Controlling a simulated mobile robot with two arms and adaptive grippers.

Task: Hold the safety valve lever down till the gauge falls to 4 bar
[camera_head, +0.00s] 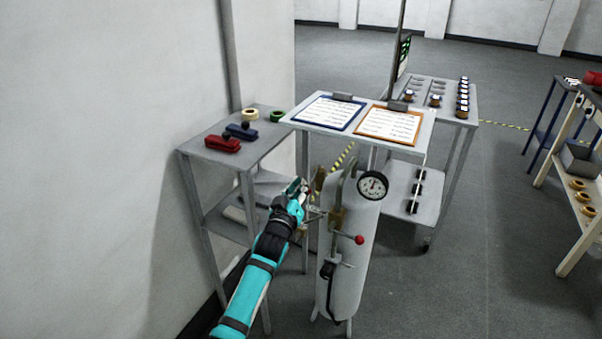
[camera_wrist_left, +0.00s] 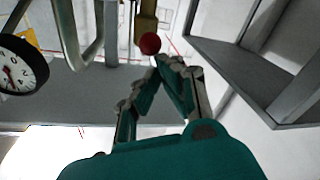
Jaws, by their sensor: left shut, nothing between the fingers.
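A pale upright tank (camera_head: 345,270) carries a round black-rimmed gauge (camera_head: 373,185), which also shows at the left edge of the left wrist view (camera_wrist_left: 18,68). The gauge figures are too small to read. A brass valve body (camera_head: 320,179) stands at the tank's upper left. In the left wrist view a red ball knob (camera_wrist_left: 149,43) sits below a brass part (camera_wrist_left: 147,14). My left gripper (camera_head: 303,188) is shut and empty beside the brass valve; its fingertips (camera_wrist_left: 163,63) are close to the red knob. I cannot tell whether they touch. My right gripper is not in view.
A red-knobbed lever (camera_head: 359,239) sticks out at the tank's front. A bent pipe (camera_head: 341,178) rises by the gauge. A grey shelf (camera_head: 268,133) stands left, close to my left arm. A table with two clipboards (camera_head: 391,123) is behind.

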